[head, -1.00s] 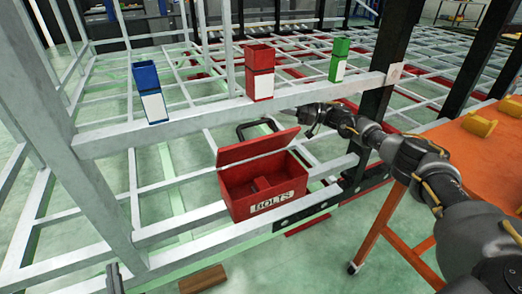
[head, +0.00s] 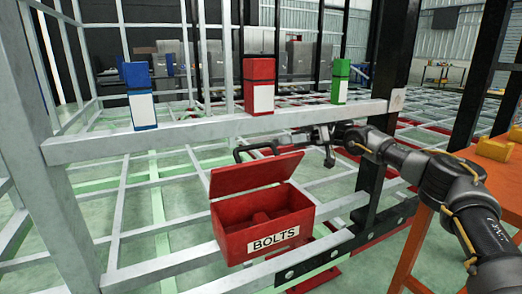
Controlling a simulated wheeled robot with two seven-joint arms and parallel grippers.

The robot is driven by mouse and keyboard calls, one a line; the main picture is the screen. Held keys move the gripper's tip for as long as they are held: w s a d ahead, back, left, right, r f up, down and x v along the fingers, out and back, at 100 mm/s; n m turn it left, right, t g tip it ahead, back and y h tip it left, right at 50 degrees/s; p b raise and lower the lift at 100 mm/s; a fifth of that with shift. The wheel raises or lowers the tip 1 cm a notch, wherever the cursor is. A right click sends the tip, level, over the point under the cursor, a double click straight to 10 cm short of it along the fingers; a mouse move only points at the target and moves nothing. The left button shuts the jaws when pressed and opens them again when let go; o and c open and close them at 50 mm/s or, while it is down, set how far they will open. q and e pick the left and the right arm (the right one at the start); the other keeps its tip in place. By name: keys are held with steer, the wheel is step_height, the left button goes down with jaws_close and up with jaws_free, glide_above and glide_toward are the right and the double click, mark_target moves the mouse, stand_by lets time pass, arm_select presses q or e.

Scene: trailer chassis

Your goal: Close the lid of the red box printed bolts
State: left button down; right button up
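The red box (head: 262,228) with the printed word BOLTS on its front sits on the grey frame in the lower middle of the head view. Its lid (head: 255,172) is open, tilted up at the back, so the inside shows. A dark bent handle (head: 240,151) shows behind the lid's upper edge. My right gripper (head: 322,143) is behind and to the right of the lid, near its top right corner. It seems apart from the lid, but contact is hard to judge. Its fingers are small and dark, so their opening is unclear. My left gripper is not in view.
A blue bin (head: 139,78), a red bin (head: 259,72) and a green bin (head: 341,69) stand on the frame's upper rail (head: 200,133), behind the box. A black post (head: 384,110) rises near my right forearm. An orange table (head: 480,175) is at the right.

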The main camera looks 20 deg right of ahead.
mark_target(267, 144)
steer(key=a+b, duration=0.1)
steer(key=a, duration=0.6)
steer(key=shift+s+a+b, duration=0.15)
steer(key=shift+a+b, duration=0.05)
steer(key=shift+b, duration=0.2)
steer(key=shift+c, duration=0.2)
jaws_close()
steer(key=shift+s, duration=0.1)
